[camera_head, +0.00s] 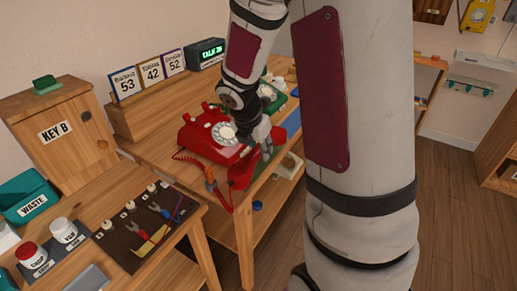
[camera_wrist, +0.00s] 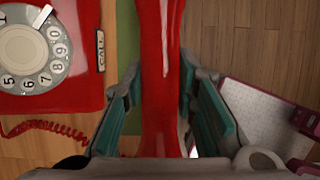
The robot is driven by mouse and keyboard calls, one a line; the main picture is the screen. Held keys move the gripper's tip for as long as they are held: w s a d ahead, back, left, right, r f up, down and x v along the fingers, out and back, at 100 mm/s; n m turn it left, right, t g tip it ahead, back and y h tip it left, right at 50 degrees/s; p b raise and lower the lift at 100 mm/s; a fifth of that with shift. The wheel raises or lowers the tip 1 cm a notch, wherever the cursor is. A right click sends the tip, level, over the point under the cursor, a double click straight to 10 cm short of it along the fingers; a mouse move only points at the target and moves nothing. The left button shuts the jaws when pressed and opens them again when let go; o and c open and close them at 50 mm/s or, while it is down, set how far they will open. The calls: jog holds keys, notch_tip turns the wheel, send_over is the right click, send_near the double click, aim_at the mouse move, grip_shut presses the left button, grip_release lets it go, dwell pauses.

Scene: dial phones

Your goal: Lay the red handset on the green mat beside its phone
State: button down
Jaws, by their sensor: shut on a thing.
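The red phone (camera_head: 208,137) with its grey dial stands on the wooden table; it also shows at the left of the wrist view (camera_wrist: 85,85). My gripper (camera_head: 262,150) is shut on the red handset (camera_head: 242,173). In the wrist view the handset (camera_wrist: 160,75) runs lengthwise between the two teal finger pads. It is beside the phone, near the table's edge. A strip of the green mat (camera_wrist: 127,35) shows between phone and handset; the handset hides the rest. I cannot tell whether the handset touches the mat.
A red coiled cord (camera_wrist: 45,127) lies by the phone. A green phone (camera_head: 280,100) and a blue mat (camera_head: 292,122) are farther back on the table. Wooden floor (camera_wrist: 240,40) lies beyond the edge. A tool bench (camera_head: 105,260) stands in front.

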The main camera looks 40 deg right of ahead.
jog(key=w+d, duration=0.3)
jog(key=shift+w+f, duration=0.2)
jog(key=shift+w, duration=0.05)
notch_tip(320, 180, down, 4)
jog(key=shift+w+r+b, duration=0.1)
jog(key=shift+r+b, duration=0.1)
jog(key=shift+b, duration=0.65)
jog(key=c, duration=1.3)
grip_release()
jog(key=shift+f, duration=0.1)
